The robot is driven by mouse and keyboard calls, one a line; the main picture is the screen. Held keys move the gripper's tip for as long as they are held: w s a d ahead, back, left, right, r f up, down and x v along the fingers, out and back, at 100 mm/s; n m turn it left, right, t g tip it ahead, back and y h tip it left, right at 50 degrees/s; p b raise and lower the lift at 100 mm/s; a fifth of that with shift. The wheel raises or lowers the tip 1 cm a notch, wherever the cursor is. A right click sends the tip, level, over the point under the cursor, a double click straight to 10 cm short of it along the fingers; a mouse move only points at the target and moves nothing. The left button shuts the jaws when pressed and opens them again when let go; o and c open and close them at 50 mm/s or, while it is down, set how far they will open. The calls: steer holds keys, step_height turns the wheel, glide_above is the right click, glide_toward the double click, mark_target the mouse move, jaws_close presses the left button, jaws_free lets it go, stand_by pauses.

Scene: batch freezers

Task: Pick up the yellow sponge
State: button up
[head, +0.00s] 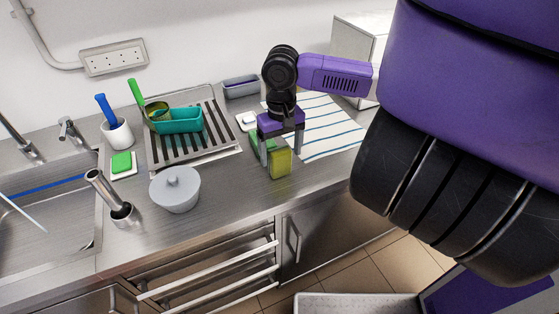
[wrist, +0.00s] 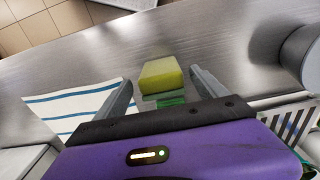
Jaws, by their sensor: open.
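The yellow sponge (head: 280,164) sits on the steel counter near its front edge. It also shows in the wrist view (wrist: 161,75), between the ends of the two fingers with a gap on each side. My gripper (head: 281,157) is open, pointing down at the sponge, and holds nothing; its fingers also show in the wrist view (wrist: 161,80). A green object (wrist: 171,100) lies just behind the sponge, on the gripper's side in the wrist view, and is partly hidden. I cannot tell whether the fingers touch the counter.
A striped cloth (head: 322,128) lies right of my gripper. A drying rack (head: 220,137) with a teal container (head: 180,121) and a grey lidded pot (head: 175,190) stand to the left. A green sponge (head: 122,162) lies by the sink (head: 45,235). The counter in front of the pot is clear.

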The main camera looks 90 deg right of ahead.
mark_target(280, 163)
steer(key=shift+w+f+p, duration=0.15)
steer(key=shift+f+p, duration=0.2)
steer(key=shift+f, duration=1.9)
steer(key=c, duration=1.5)
